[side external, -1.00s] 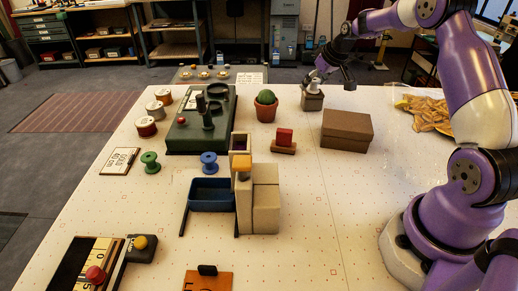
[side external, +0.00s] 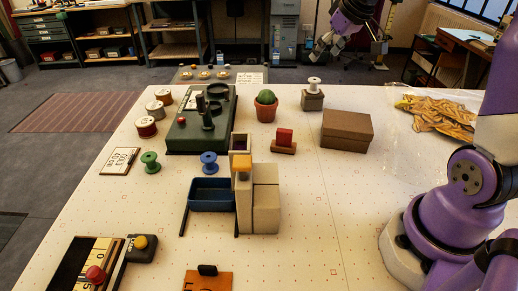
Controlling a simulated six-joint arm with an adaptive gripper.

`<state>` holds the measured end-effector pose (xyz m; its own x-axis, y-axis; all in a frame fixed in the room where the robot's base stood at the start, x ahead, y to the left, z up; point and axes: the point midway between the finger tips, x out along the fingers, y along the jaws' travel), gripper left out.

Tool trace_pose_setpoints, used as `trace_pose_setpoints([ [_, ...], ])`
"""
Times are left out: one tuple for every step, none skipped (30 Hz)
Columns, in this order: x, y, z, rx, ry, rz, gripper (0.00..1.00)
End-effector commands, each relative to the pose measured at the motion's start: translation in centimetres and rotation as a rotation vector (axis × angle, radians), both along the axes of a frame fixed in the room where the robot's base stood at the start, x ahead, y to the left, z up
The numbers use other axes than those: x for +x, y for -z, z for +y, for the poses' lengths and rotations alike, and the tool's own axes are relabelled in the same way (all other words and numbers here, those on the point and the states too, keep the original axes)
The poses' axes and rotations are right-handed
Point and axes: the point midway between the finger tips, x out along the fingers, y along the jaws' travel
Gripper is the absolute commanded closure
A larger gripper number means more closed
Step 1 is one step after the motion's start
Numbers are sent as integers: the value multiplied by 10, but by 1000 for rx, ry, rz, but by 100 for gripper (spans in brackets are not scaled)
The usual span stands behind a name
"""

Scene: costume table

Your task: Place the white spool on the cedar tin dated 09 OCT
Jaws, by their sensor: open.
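The white spool (side external: 314,83) stands upright on top of a small grey-brown box-shaped tin (side external: 312,101) at the back of the table, right of the cactus. No date on this tin can be read at this size, so I cannot tell whether it is the one marked 09 OCT. My gripper (side external: 322,52) is open and empty, above and behind the spool and clear of it. Several round tins with pale lids stand at the left, one of them a red-sided tin (side external: 146,127); their lid writing is too small to read.
A potted cactus (side external: 265,107) stands left of the small tin and a brown box (side external: 347,131) in front to the right. A red block (side external: 284,137), green spool (side external: 150,162) and blue spool (side external: 209,162) stand nearer.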

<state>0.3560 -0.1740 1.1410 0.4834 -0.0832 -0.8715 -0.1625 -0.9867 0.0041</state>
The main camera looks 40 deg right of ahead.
Motion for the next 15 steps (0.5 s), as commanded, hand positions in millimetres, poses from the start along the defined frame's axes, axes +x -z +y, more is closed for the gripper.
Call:
trace_pose_setpoints([
  [-10,-10,33,-4,-31,-2,27],
  [-19,-13,51,-4,-45,0,27],
  [-32,-16,74,-4,-62,4,27],
  [-43,-16,90,-5,-73,5,27],
  [-55,-16,104,-5,-86,7,27],
  [-70,-15,121,-3,-100,9,27],
  [-82,-12,132,-3,-110,11,27],
  [-93,-9,141,-2,-118,11,27],
  [-107,-5,151,0,-131,13,27],
  [-116,-2,156,0,-138,13,27],
  [-124,2,161,2,-144,15,27],
  [-133,7,166,3,-150,16,27],
  [-139,10,169,4,-155,17,27],
  [-144,12,171,3,-158,17,27],
  [-148,15,173,4,-161,18,27],
])
